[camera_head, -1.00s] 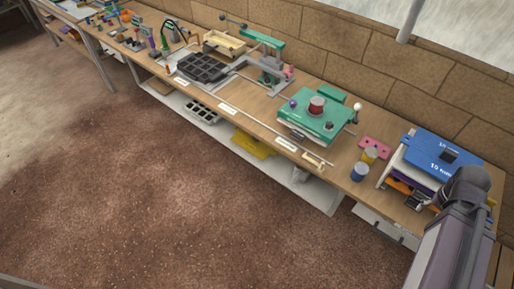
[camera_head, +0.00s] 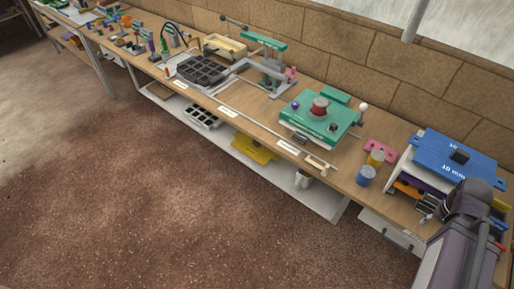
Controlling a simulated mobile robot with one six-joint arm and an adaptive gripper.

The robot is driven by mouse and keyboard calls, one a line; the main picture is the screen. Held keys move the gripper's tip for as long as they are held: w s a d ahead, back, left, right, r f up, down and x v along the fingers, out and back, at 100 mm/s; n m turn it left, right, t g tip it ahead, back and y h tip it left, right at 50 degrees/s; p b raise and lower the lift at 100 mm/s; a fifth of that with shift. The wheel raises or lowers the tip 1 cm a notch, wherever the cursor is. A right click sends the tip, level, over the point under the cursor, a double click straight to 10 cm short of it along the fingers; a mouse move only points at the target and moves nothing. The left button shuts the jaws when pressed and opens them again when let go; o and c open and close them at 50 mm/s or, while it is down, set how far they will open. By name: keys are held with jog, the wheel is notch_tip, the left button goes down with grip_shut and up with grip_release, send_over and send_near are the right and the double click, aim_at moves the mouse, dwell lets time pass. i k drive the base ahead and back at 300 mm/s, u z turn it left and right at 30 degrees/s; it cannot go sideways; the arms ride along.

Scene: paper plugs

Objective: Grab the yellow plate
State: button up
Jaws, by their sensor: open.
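A flat yellow piece (camera_head: 254,150), which looks like the yellow plate, lies on the low white shelf under the workbench, partly hidden by the bench top's front edge. My gripper (camera_head: 428,207) is at the lower right, in front of the rack with the blue top, and is far to the right of the yellow piece. It is small in the picture and appears open with nothing seen between the fingers.
The blue-topped rack (camera_head: 458,152) holds orange and purple plates. Blue and yellow cups (camera_head: 366,175) and a pink plate (camera_head: 380,150) stand beside it. A green press (camera_head: 318,120) and a black tray (camera_head: 200,71) are further left. The brown floor before the bench is clear.

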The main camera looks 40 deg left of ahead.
aim_at(261, 154)
jog(key=u, duration=1.5)
jog(key=k, duration=0.95)
jog(key=i, duration=0.7)
